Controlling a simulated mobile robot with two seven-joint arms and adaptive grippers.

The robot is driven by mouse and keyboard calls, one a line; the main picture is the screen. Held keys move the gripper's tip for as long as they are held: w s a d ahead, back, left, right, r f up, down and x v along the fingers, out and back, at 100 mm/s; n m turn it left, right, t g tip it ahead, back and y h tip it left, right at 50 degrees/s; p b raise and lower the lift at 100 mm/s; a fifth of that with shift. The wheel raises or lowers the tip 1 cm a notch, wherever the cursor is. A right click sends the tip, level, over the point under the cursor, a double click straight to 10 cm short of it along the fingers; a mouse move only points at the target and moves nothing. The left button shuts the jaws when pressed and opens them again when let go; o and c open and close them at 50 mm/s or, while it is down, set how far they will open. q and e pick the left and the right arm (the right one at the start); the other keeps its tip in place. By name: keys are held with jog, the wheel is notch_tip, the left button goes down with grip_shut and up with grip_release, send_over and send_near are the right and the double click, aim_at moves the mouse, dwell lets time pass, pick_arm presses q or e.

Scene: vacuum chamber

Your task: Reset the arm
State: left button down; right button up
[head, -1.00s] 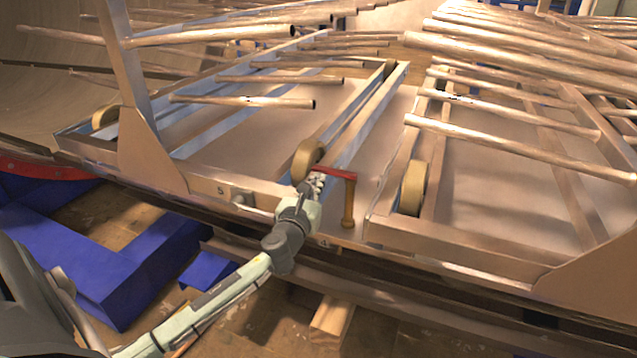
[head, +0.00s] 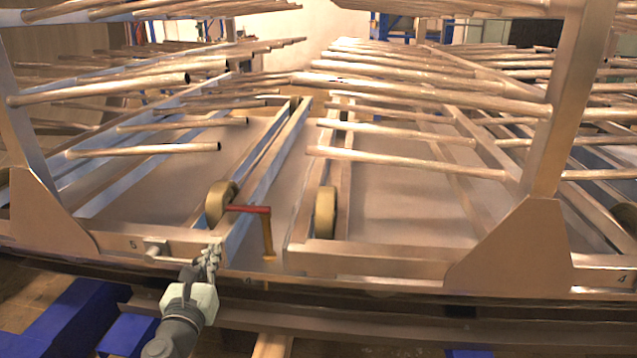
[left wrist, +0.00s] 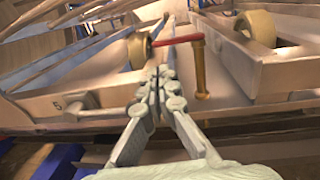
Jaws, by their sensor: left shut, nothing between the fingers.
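My left gripper (head: 212,258) is in front of the rack's front edge, near the lower middle left of the head view. Its fingers are together and hold nothing. In the left wrist view the shut fingertips (left wrist: 162,72) point toward a red bar with a tan handle (left wrist: 200,75). This red crank (head: 250,209) sits beside a tan wheel (head: 219,203), to the right of and beyond the fingertips; whether they touch it I cannot tell. My right gripper is not in view.
Racks of copper-coloured tubes fill the background. A second tan wheel (head: 325,212) stands right of the crank. A latch (head: 157,251) marked 5 is left of my gripper. Upright posts (head: 560,100) rise at both sides. Blue supports (head: 75,318) lie below the front edge.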

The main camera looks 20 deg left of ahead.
pick_arm(q)
jog(key=s+d+f+n+g, duration=0.1)
jog(key=s+f+n+g, duration=0.35)
jog(key=f+n, duration=0.5)
jog(key=s+d+f+n+g, duration=0.1)
jog(key=s+f+n+g, duration=0.4)
jog(key=f+n, duration=0.5)
jog(key=s+d+f+n+g+h, duration=0.2)
jog(key=s+d+f+n, duration=0.1)
jog(key=s+d+n, duration=0.2)
jog(key=s+d+f+n+g+h+p, duration=0.1)
jog(key=s+d+f+n+g+h, duration=0.1)
jog(key=s+d+f+n, duration=0.2)
jog(key=shift+s+d+f+n, duration=0.25)
jog(key=shift+s+d+n, duration=0.85)
jog(key=shift+s, duration=0.15)
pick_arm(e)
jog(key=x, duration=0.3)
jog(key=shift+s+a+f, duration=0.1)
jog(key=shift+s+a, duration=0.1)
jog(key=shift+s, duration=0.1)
pick_arm(q)
jog(key=shift+g, duration=0.25)
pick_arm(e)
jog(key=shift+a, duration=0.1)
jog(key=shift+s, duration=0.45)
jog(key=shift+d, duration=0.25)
